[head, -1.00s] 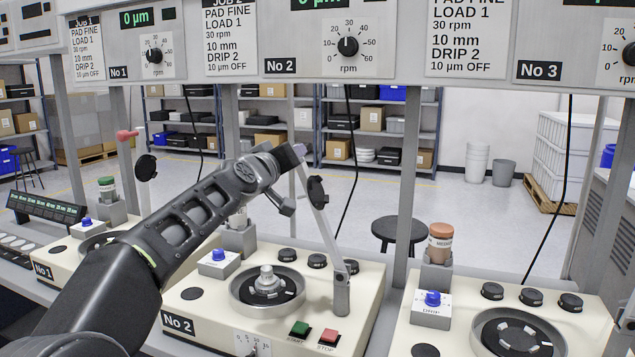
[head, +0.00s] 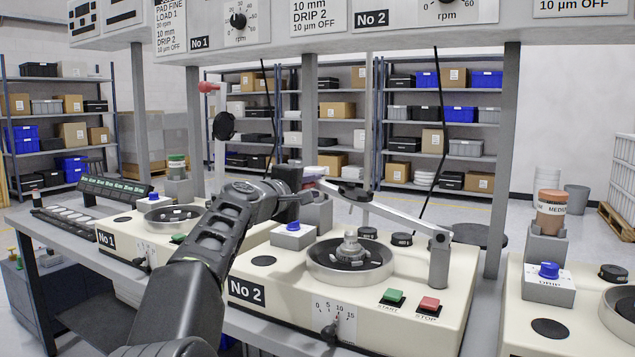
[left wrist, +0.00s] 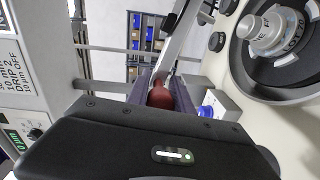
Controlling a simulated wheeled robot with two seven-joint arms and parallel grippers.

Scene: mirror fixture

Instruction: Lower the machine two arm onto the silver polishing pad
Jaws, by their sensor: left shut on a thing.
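The machine two arm (head: 395,216) is a grey lever hinged on a post at the right of the No 2 machine. It slopes slightly up to the left from the post, with its free end raised above the bowl. My left gripper (head: 308,177) is shut on the arm's red handle, which shows between the fingers in the left wrist view (left wrist: 160,95). A silver stepped piece (head: 350,247) stands in the middle of the round bowl (head: 378,275), below the arm and apart from it. It also shows in the left wrist view (left wrist: 268,38). My right gripper is out of view.
Green and red buttons (head: 428,305) sit at the machine's front right. A blue-knobbed drip box (head: 293,236) stands left of the bowl. Machine one's arm (head: 223,125) stands upright at the left. Support posts and the overhead panel (head: 300,20) frame the space.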

